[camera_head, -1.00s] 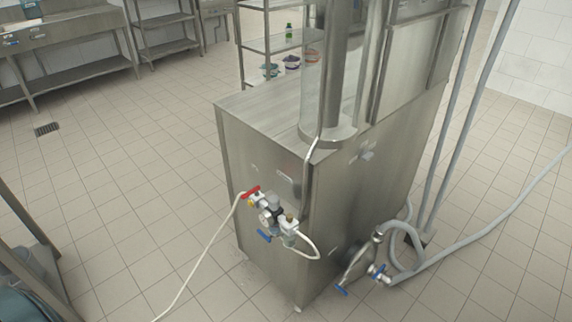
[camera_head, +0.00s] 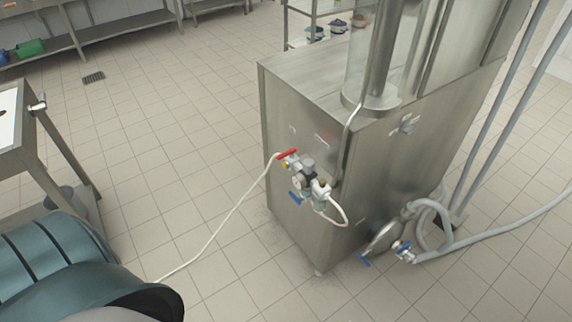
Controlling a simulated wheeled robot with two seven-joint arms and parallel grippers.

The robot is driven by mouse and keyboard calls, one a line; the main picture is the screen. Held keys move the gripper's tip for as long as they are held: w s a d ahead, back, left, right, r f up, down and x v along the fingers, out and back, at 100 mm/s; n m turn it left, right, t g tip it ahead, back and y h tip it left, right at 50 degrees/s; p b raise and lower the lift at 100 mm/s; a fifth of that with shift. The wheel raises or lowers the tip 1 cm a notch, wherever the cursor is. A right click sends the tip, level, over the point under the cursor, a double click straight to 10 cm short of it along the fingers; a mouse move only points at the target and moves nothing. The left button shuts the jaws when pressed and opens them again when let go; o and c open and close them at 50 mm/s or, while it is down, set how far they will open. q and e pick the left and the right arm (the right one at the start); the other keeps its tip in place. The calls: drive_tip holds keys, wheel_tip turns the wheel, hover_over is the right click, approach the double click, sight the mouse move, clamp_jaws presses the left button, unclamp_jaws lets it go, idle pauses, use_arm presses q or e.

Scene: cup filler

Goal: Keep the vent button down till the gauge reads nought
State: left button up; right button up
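The steel cup filler cabinet (camera_head: 318,150) stands right of centre. On its side is an air unit with a red-handled valve (camera_head: 287,154), a small round gauge (camera_head: 297,182) and a blue-handled valve (camera_head: 295,197). A white hose runs from the unit to the floor. The gauge is too small to read. I cannot make out which part is the vent button. Neither of my grippers is in view.
A teal ribbed drum-like object (camera_head: 60,262) fills the lower left corner. A steel table (camera_head: 50,150) stands above it at the left edge. Grey pipes and a hose (camera_head: 480,251) lie at the cabinet's right. Tiled floor (camera_head: 170,130) is clear between the table and cabinet.

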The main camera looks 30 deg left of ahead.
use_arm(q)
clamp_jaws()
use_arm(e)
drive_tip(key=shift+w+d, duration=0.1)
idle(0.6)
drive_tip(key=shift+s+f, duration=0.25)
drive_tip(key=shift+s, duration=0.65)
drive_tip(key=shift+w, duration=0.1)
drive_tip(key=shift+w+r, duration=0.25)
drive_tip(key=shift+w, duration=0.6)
